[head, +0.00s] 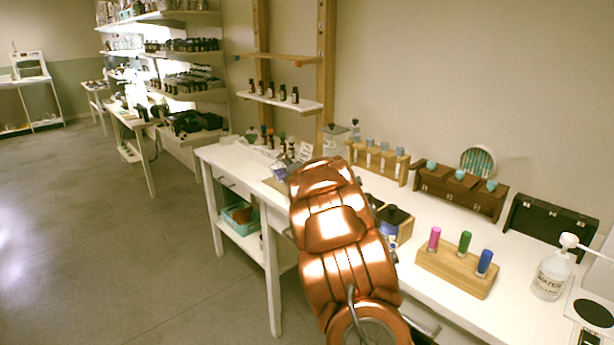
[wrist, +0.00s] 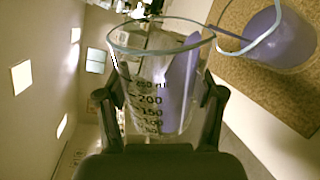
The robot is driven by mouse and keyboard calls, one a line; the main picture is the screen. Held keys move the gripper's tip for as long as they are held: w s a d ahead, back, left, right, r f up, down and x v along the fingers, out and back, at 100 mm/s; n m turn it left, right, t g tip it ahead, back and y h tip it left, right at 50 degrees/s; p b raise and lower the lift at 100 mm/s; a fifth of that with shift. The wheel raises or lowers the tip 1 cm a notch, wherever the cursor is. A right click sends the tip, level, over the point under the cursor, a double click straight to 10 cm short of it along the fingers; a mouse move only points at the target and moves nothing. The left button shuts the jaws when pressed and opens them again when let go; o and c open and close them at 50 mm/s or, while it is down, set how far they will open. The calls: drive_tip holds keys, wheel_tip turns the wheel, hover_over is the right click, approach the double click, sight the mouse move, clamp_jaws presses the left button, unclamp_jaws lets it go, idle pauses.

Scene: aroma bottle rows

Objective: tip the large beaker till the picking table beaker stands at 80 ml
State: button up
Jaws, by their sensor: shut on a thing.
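In the wrist view my gripper (wrist: 163,108) is shut around the large beaker (wrist: 148,72), a clear glass with dark marks including 200 and 150. The large beaker is tipped: its purple liquid (wrist: 180,75) lies along the right wall and reaches up towards the rim. A thin purple streak, apparently a stream, runs from that rim to the picking table beaker (wrist: 275,40) at the upper right. That beaker holds purple liquid and stands on a brown board (wrist: 232,72); its level mark cannot be read. In the head view my arm hides the gripper and the large beaker.
In the head view the white table (head: 400,255) carries a wooden block (head: 455,270) with three coloured vials, a water pump bottle (head: 551,275), a wooden rack (head: 378,160) and dark cases (head: 551,222). Several small bottles stand behind my arm, near the table's far end.

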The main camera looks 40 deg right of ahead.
drive_tip(key=shift+a+f+n+b, duration=0.15)
drive_tip(key=shift+n+b, duration=0.35)
drive_tip(key=shift+b, duration=1)
drive_tip(key=shift+d+f+n+b, duration=0.1)
drive_tip(key=shift+f+n+b, duration=0.3)
drive_tip(key=shift+b, duration=1.05)
drive_tip(key=shift+r+n+h, duration=0.3)
drive_tip(key=shift+a+f+b, duration=0.1)
drive_tip(key=shift+f+b, duration=0.05)
drive_tip(key=shift+b, duration=0.25)
drive_tip(key=shift+f+b, duration=0.15)
drive_tip(key=shift+b, duration=0.3)
drive_tip(key=f+n+b, duration=0.1)
drive_tip(key=b, duration=0.2)
drive_tip(key=a+f+n+b, duration=0.1)
drive_tip(key=n+b, duration=0.1)
drive_tip(key=b, duration=0.2)
drive_tip(key=shift+w, duration=0.15)
drive_tip(key=n+b, duration=0.1)
drive_tip(key=b, duration=0.1)
drive_tip(key=f+n+b, duration=0.1)
drive_tip(key=b, duration=0.1)
drive_tip(key=shift+w+a+h+b, duration=0.1)
drive_tip(key=shift+a+h+b, duration=0.2)
drive_tip(key=shift+h+b, duration=0.1)
